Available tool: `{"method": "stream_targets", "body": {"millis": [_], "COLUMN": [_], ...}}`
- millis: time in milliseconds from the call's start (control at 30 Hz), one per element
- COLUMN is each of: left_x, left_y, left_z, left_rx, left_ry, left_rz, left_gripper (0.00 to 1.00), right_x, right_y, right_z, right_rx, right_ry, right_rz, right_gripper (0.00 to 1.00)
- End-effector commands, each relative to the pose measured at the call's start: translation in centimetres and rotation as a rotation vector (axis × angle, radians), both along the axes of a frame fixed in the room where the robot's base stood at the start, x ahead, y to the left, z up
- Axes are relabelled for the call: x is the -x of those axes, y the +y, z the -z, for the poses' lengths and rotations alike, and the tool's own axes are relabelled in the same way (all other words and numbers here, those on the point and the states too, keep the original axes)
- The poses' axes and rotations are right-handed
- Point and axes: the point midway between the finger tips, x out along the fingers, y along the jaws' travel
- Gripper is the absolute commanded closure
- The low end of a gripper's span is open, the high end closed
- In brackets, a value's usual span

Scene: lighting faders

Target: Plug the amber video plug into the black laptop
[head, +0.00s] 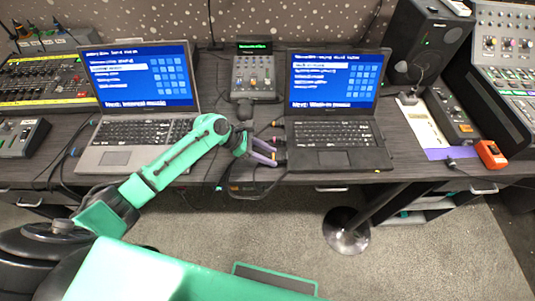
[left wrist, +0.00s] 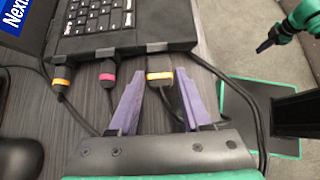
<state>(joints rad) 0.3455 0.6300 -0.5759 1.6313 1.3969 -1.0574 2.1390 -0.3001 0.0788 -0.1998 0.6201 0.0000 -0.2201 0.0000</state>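The black laptop (head: 338,133) stands open on the desk with its screen lit. My left gripper (head: 274,154) is at its left edge. In the left wrist view the laptop's edge (left wrist: 125,50) is at the top. My left gripper (left wrist: 159,74) is open there, one purple finger on each side of a plug with an amber-orange band (left wrist: 159,76), with gaps beside it. This plug lies at a grey port on the laptop's edge; I cannot tell whether it is seated. My right gripper (left wrist: 264,45) seems to show small at the upper right, its fingers unclear.
A pink-banded plug (left wrist: 107,77) and another orange-banded plug (left wrist: 61,77) sit along the same edge. Black cables run close by. A grey laptop (head: 135,130) stands left, a small mixer (head: 253,77) between the laptops. An orange device (head: 490,154) is at right.

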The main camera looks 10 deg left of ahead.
Motion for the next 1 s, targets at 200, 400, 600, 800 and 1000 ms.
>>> {"method": "stream_targets", "body": {"millis": [200,400,600,800,1000], "left_x": [0.0,0.1,0.7,1.9,2.6], "left_y": [0.0,0.3,3.1,7.5,10.2], "left_z": [0.0,-0.1,-2.5,-6.5,-9.1], "left_rx": [0.000,-0.003,-0.006,-0.007,-0.004], "left_ry": [0.001,0.001,0.000,0.000,0.001], "left_rz": [0.001,0.000,-0.001,0.000,0.001], "left_gripper": [0.21,0.21,0.21,0.21,0.21], "right_x": [0.0,0.0,0.0,0.0,0.0], "right_y": [-0.1,-0.2,-0.2,-0.2,-0.2], "right_z": [0.0,0.0,-0.2,-0.2,-0.1], "right_rx": [0.001,0.002,0.002,0.002,0.002], "right_ry": [0.000,0.001,0.001,0.000,0.000], "right_rz": [0.000,-0.001,-0.001,-0.001,-0.001], "right_gripper": [1.00,1.00,1.00,1.00,1.00]}}
